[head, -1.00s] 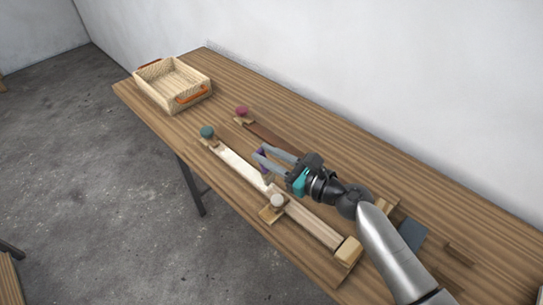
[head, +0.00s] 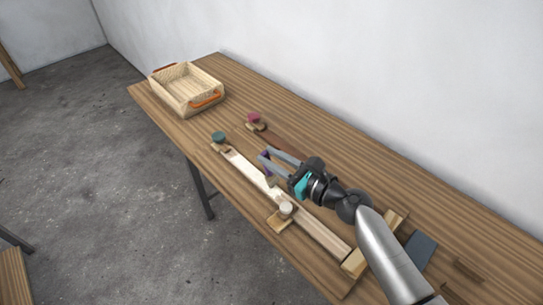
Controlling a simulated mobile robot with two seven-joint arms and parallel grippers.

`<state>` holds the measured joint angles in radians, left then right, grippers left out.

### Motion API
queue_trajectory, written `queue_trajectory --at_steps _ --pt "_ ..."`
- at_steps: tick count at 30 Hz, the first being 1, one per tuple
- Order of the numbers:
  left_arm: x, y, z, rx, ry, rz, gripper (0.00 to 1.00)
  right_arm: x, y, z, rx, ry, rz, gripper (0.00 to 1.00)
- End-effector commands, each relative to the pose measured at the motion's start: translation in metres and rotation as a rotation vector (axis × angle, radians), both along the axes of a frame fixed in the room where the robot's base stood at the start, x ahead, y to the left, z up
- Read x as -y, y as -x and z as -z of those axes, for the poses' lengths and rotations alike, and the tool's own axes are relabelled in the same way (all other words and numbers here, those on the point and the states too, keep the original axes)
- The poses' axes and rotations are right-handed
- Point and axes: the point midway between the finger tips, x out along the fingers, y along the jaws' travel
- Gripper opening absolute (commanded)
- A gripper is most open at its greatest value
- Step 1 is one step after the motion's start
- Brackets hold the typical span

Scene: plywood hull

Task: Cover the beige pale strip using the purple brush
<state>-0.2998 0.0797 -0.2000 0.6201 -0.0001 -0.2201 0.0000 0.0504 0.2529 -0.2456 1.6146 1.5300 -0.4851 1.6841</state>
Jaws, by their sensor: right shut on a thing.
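My right gripper (head: 268,161) is shut on the purple brush (head: 265,157) and holds it at the long pale strip (head: 246,172), near its middle. The brush is partly hidden by the fingers, and I cannot tell whether its bristles touch the strip. The strip runs from the teal-knobbed brush (head: 218,137) at upper left to a wooden block (head: 354,263) at lower right. Its upper-left part looks whitish; the lower-right part (head: 322,235) looks more beige. My left gripper is out of view.
A brush with a pale round knob (head: 286,208) sits beside the strip's front edge. A red-knobbed brush (head: 254,118) lies by a dark brown strip (head: 288,142) behind. A grey-blue plate (head: 420,250) lies right of my arm.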

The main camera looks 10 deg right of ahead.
Motion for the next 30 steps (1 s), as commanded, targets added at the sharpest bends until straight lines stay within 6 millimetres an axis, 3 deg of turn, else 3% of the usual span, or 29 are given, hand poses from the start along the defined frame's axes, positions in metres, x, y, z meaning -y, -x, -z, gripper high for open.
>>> queue_trajectory --at_steps 30 --pt "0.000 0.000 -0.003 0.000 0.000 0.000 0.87 0.024 0.032 0.002 -0.005 0.003 -0.001 0.00"
